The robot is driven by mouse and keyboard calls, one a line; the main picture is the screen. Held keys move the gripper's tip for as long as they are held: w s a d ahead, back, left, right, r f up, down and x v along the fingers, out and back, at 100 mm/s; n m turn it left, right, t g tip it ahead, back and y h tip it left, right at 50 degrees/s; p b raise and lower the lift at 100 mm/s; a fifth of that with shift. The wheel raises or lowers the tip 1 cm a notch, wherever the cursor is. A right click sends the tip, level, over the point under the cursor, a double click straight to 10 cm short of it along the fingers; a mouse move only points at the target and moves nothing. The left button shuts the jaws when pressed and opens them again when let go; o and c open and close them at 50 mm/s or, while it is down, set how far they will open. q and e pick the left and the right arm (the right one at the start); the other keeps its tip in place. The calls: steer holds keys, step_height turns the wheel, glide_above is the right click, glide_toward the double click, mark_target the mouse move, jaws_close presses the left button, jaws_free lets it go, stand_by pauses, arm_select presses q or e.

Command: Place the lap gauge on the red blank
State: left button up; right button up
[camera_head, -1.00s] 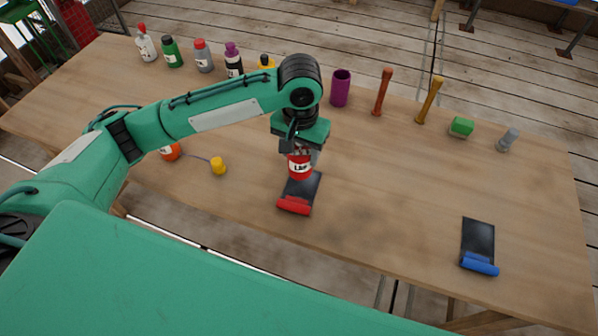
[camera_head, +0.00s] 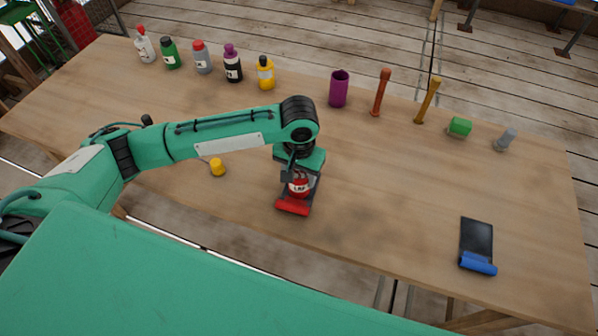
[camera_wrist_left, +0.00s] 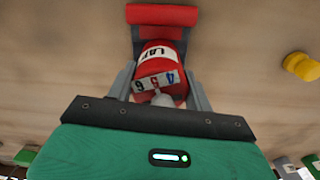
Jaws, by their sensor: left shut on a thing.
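The lap gauge is a red piece (camera_head: 299,184) with a white "LAP" label; in the left wrist view (camera_wrist_left: 160,72) it also shows a pale strip with the numbers 4, 5 and 6. My left gripper (camera_head: 299,176) is shut on it, with a grey finger on each side. The red blank, a dark plate with a red rolled end (camera_head: 293,206), lies on the table directly below. Its red end shows beyond the gauge in the left wrist view (camera_wrist_left: 162,15). The gauge is over the dark plate; whether it touches cannot be told. My right gripper is not in view.
A dark plate with a blue end (camera_head: 478,263) lies at the right. Several bottles, a purple cup (camera_head: 339,89), two upright handles, a green block (camera_head: 460,127) and a grey piece (camera_head: 506,139) line the back. A yellow piece (camera_head: 217,167) lies left. The table's right middle is clear.

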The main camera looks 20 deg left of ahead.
arm_select(q)
steer(key=o, duration=1)
steer(key=shift+o, duration=0.2)
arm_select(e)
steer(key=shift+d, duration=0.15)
arm_select(q)
steer(key=shift+r, duration=0.2)
step_height(320, 180, up, 11)
steer(key=shift+f+b, duration=0.15)
steer(key=shift+b, duration=0.25)
steer(key=shift+r, duration=0.6)
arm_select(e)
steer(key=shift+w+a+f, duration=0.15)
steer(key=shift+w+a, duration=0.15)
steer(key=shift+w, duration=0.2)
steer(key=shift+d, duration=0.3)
